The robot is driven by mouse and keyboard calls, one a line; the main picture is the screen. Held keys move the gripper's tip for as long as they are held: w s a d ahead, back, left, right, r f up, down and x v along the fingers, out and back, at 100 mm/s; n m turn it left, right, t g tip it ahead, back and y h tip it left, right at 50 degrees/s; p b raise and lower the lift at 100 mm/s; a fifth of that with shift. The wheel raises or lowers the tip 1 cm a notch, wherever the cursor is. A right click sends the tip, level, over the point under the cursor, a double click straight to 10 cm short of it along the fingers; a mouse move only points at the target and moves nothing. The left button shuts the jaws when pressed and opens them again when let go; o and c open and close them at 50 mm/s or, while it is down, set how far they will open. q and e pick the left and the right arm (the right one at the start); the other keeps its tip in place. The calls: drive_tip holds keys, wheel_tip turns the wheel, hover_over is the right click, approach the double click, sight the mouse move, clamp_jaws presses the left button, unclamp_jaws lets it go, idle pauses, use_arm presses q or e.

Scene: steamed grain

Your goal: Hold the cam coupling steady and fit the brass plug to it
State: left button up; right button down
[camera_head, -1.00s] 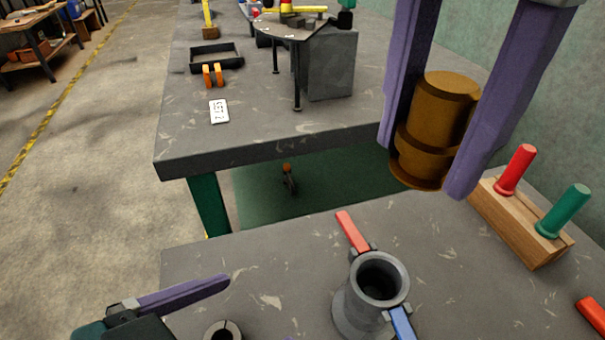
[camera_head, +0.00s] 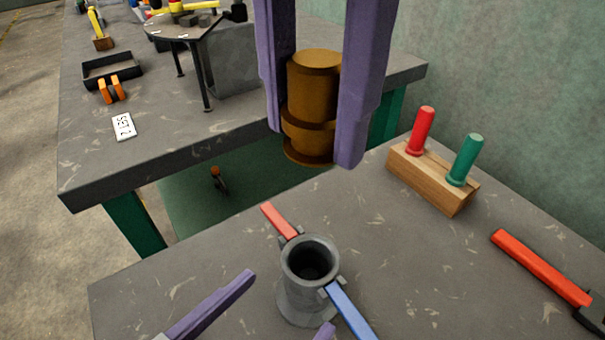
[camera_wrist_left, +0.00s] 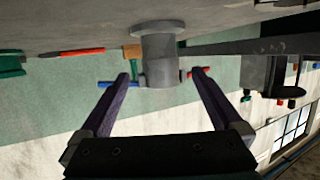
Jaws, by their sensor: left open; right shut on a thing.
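The grey cam coupling (camera_head: 298,297) stands upright on the near table with its round mouth open upward. It has a red lever (camera_head: 279,221) and a blue lever (camera_head: 350,311). My left gripper (camera_head: 290,301) is open, with one finger on each side of the coupling's body; contact is not visible. The left wrist view, which is upside down, shows the coupling (camera_wrist_left: 158,62) between and just beyond the fingertips (camera_wrist_left: 158,76). My right gripper (camera_head: 312,148) is shut on the brass plug (camera_head: 312,88) and holds it upright, above and beyond the coupling in the picture.
A wooden block (camera_head: 433,180) with a red and a green peg stands at the right. A red-handled tool (camera_head: 541,267) lies at the right edge. A second table (camera_head: 180,165) behind holds a black tray (camera_head: 112,68) and a label card (camera_head: 123,126).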

sight(295, 291)
use_arm(q)
drive_tip(key=x, duration=0.5)
drive_tip(key=shift+w+d+f, duration=0.1)
drive_tip(key=shift+w, duration=0.05)
clamp_jaws()
idle(0.7)
use_arm(e)
drive_tip(key=shift+f, duration=0.1)
wheel_tip(295, 291, down, 12)
drive_tip(key=shift+f, duration=0.2)
idle(0.4)
